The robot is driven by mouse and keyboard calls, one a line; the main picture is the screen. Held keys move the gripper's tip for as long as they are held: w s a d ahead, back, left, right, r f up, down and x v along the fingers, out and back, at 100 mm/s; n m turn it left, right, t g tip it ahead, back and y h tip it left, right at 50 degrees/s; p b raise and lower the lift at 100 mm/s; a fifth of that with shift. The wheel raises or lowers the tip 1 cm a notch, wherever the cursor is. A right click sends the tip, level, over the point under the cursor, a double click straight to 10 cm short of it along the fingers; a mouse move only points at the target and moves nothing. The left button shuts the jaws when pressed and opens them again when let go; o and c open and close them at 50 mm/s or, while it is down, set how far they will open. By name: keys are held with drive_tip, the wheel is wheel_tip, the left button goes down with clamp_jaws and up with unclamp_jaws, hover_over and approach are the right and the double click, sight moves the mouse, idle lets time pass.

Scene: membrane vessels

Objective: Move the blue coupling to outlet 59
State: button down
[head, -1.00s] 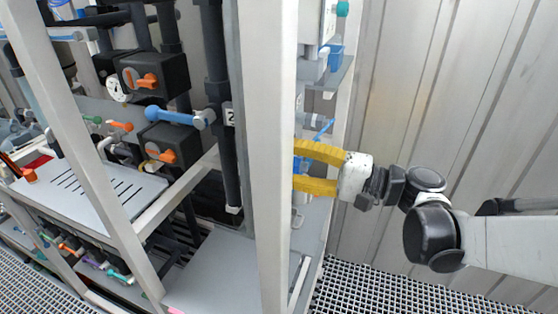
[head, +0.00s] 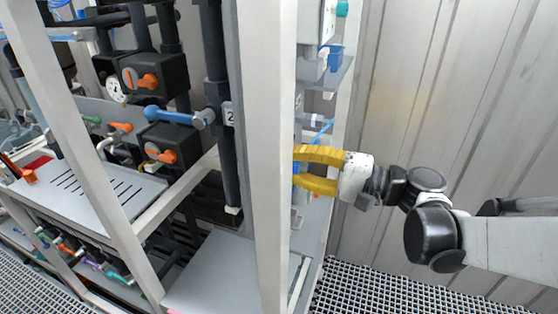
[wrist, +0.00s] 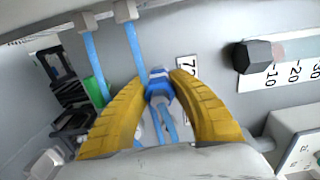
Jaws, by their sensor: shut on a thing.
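The blue coupling (wrist: 159,86), blue with a pale band, is between my yellow fingertips in the wrist view. My gripper (wrist: 158,92) is shut on it. A light blue hose (wrist: 170,126) hangs below it, between the fingers. In the head view my gripper (head: 296,168) reaches left behind the white post, which hides the fingertips and most of the coupling. A number label (wrist: 187,68) beginning with 7 is on the grey panel just right of the coupling, partly covered by a finger. I cannot make out a label 59.
Two blue hoses (wrist: 95,66) hang from pale fittings left of my gripper. A dark hexagonal knob (wrist: 256,56) and a scale (wrist: 292,74) are at right. The white post (head: 264,160) stands close to my fingers. Dark valves with orange handles (head: 148,81) are farther left.

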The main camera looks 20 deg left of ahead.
sight(307, 167)
drive_tip(key=shift+d, duration=0.15)
drive_tip(key=shift+s+d, duration=0.2)
drive_tip(key=shift+d, duration=2.6)
drive_tip(key=shift+d, duration=0.1)
